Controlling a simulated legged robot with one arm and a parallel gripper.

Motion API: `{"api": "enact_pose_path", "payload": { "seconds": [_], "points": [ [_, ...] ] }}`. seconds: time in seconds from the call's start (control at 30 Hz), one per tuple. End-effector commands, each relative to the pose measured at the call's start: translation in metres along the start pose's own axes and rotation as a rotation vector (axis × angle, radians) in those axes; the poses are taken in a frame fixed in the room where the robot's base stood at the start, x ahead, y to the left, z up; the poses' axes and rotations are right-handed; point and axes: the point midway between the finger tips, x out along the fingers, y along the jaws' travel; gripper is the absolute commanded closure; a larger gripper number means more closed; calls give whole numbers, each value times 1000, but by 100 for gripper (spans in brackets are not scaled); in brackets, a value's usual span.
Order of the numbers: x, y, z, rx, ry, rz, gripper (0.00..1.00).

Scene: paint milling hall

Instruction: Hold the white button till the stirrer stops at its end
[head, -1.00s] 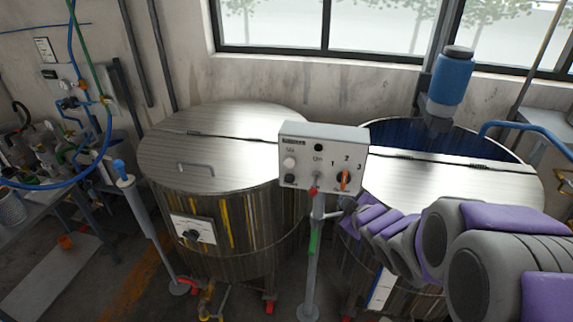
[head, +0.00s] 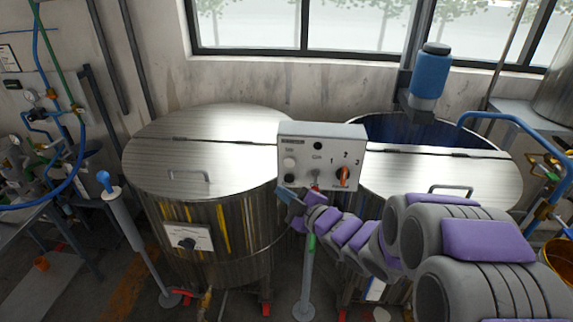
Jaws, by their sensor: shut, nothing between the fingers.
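The white button (head: 289,163) is on the left of the front of a grey control box (head: 330,133), which stands on a post. My gripper (head: 285,194) is shut and empty, just below the left part of the box and under the white button. I see no contact with the button. My arm comes in from the lower right. The stirrer's blue motor (head: 431,77) stands over the open back half of the right vat (head: 428,165). The stirrer's lower part is hidden inside the vat.
The box also carries a dark button (head: 289,178) under the white one, a small grey switch (head: 316,174) and an orange selector (head: 343,176). A closed steel vat (head: 210,150) stands close behind on the left. A post with a blue knob (head: 104,178) is farther left.

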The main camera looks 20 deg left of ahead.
Motion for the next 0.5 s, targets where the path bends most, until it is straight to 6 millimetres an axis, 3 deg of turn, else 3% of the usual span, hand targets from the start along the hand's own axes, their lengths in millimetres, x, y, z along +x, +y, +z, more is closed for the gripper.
{"api": "enact_pose_path", "payload": {
  "seconds": [0.27,0.5],
  "points": [
    [5,10,8,4,1,2,100],
    [28,23,19,2,1,0,100]
  ]
}}
